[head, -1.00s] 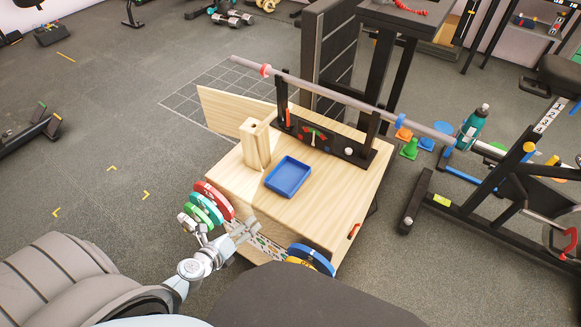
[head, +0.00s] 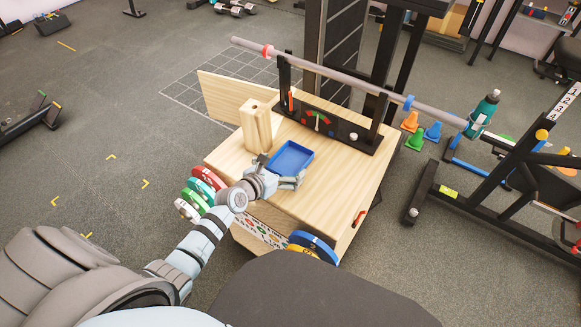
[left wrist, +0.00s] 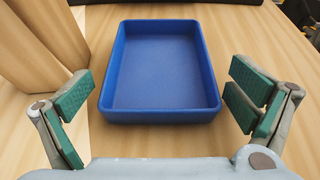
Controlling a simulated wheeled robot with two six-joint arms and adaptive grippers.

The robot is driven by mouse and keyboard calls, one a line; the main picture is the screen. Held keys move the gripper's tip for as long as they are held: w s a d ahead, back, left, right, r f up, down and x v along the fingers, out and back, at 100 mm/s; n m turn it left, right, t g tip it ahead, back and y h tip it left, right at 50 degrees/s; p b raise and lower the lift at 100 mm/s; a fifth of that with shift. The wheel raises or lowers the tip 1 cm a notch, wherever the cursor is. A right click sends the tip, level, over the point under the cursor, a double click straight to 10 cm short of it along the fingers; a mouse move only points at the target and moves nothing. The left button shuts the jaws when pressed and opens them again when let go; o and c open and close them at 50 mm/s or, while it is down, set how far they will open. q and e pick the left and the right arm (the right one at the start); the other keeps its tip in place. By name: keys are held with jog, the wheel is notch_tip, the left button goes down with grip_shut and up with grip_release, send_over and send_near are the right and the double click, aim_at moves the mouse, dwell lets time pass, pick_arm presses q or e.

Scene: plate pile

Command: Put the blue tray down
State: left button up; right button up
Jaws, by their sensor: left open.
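The blue tray (head: 303,147) lies flat and empty on the wooden table top (head: 335,180). In the left wrist view the tray (left wrist: 161,117) fills the middle. My left gripper (head: 278,171) is open at the near side of the tray. In the left wrist view the green finger pads of my left gripper (left wrist: 158,98) stand apart, to the left and right of the tray's near end, with gaps to its walls. In the head view the gripper hides the tray's near left part. My right gripper is not in view.
A wooden block with a hole (head: 256,126) stands close left of the tray. A black panel with a dial (head: 318,125) and a barbell (head: 340,78) on uprights run behind. Coloured plates (head: 207,180) hang at the table's left side. Bare table lies to the tray's right.

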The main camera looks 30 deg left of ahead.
pick_arm(q)
jog(key=shift+r, duration=0.1)
jog(key=c, duration=1.2)
jog(key=s+d+r+m+g+h+p, duration=0.15)
jog(key=r+p, duration=0.55)
jog(key=r, duration=1.1)
jog(key=s+d+r+m+t+h+p, duration=0.15)
jog(key=r+p, duration=0.55)
jog(key=r, duration=1.1)
jog(key=shift+s+d+r+m+g+h, duration=0.3)
jog(key=shift+s+d+m+g+h, duration=0.7)
jog(key=shift+s, duration=1.4)
jog(key=shift+s+d+r+m+g+h, duration=0.35)
jog(key=shift+s+d+m+g+h, duration=0.6)
jog(key=shift+s, duration=1.5)
jog(key=shift+s+d+r+m+g+h, duration=0.3)
jog(key=shift+s+d+m+g+h, duration=0.7)
jog(key=shift+s, duration=1.4)
